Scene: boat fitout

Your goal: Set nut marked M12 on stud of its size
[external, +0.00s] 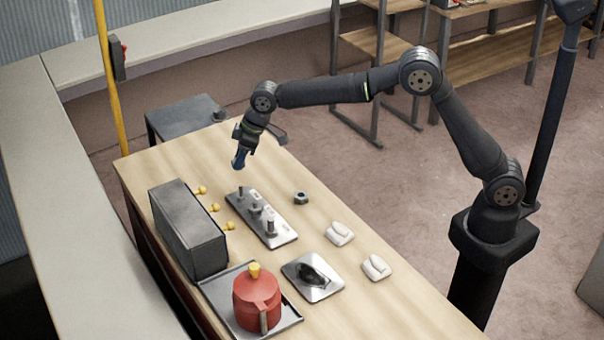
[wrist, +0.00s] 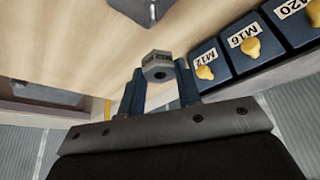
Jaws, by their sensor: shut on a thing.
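My gripper (external: 239,163) is above the far end of the stud plate (external: 284,238), clear of it. In the wrist view its blue fingers are shut on a grey hex nut (wrist: 157,67); dark marking shows on the nut's side, too small to read. The plate carries upright studs: a thin one (external: 241,193) at the far end, a middle one (external: 256,209) and a thicker near one (external: 270,228). Small labels on the plate are unreadable. The wrist view catches one plate corner and a stud tip (wrist: 153,12). Another nut (external: 301,197) lies on the table right of the plate.
A grey box (external: 190,232) with yellow knobs stands left of the plate; the wrist view shows its M12, M16 and M20 labels (wrist: 243,36). A red pot (external: 256,300) on a tray, a metal plate with a dark piece (external: 313,277) and two white items (external: 339,233) are nearer.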

